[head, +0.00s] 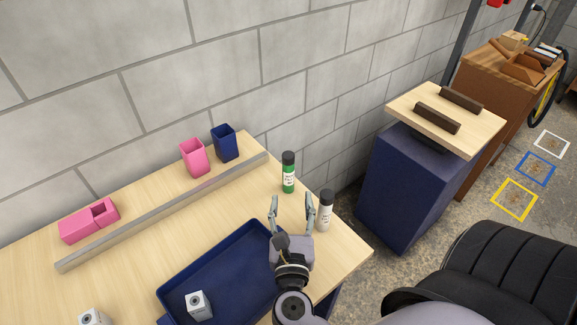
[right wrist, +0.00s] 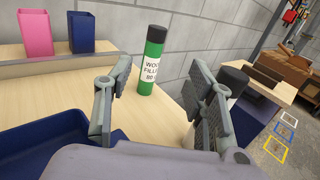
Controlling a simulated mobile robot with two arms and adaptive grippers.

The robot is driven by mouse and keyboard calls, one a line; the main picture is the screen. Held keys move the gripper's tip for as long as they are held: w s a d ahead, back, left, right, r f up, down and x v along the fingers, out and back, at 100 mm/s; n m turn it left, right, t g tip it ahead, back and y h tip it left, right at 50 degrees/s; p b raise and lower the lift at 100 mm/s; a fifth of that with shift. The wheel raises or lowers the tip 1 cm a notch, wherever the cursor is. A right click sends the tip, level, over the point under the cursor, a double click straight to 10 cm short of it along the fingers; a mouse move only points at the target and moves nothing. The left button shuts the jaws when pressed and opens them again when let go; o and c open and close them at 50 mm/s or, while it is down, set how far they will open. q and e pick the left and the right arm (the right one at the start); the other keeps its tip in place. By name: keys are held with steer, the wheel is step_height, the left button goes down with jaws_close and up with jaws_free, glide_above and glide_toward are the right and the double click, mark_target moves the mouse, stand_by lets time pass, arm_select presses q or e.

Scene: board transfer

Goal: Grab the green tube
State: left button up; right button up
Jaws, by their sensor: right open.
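The green tube (head: 288,173) stands upright on the wooden table, near its back right edge. It has a black cap and a white label, and it also shows in the right wrist view (right wrist: 152,62). My right gripper (head: 291,200) is open and empty, just in front of the green tube. In the right wrist view the tube appears beyond the fingers (right wrist: 160,78), in the gap between them and nearer the left one. My left gripper is not in view.
A white tube with a black cap (head: 324,212) stands close beside my right finger. A blue tray (head: 243,246) lies left of the gripper. A metal bar (head: 165,210) runs behind it, with pink (head: 193,158) and blue (head: 224,143) cups beyond. A concrete block wall (head: 200,70) rises behind.

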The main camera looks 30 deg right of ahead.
mark_target(288, 165)
steer(key=p+x, duration=0.1)
steer(key=x, duration=0.7)
steer(key=shift+w+d+f, duration=0.1)
steer(key=shift+w+d, duration=0.25)
steer(key=shift+w, duration=0.15)
steer(key=x, duration=0.4)
steer(key=shift+w, duration=0.65)
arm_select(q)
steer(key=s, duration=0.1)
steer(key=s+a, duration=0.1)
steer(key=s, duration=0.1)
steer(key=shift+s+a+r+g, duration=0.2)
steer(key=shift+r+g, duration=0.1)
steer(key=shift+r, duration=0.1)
arm_select(e)
steer(key=shift+s, duration=0.1)
steer(key=shift+c, duration=0.2)
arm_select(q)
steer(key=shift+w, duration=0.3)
arm_select(e)
jaws_close()
